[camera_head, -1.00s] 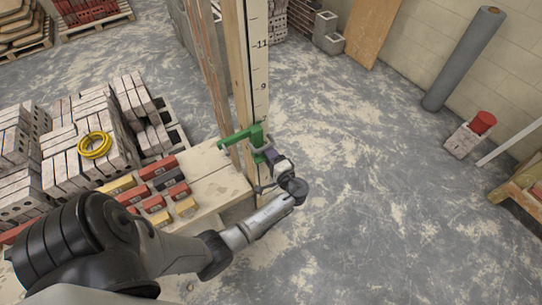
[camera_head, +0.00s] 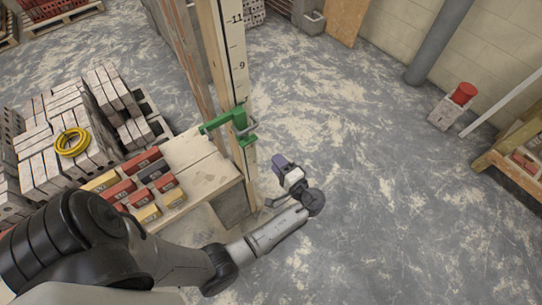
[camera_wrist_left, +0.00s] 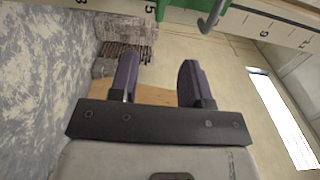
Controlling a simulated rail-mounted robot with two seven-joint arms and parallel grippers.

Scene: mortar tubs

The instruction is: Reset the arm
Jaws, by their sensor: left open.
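My left gripper (camera_head: 280,163) is open and empty in the head view, its purple fingers to the right of the wooden post and apart from it. In the left wrist view my left gripper (camera_wrist_left: 158,72) shows two purple fingers spread with nothing between them. A green clamp (camera_head: 238,118) sits on the marked wooden post (camera_head: 233,60), up and left of the gripper. The clamp also shows at the top edge of the left wrist view (camera_wrist_left: 178,18), beyond the fingertips. My right gripper is in neither view.
A pale bench (camera_head: 200,160) with red, yellow and grey bricks stands left of the post. Block stacks with a yellow hose coil (camera_head: 72,142) lie further left. A block with a red top (camera_head: 463,94) stands at the right. The floor right of my arm is clear.

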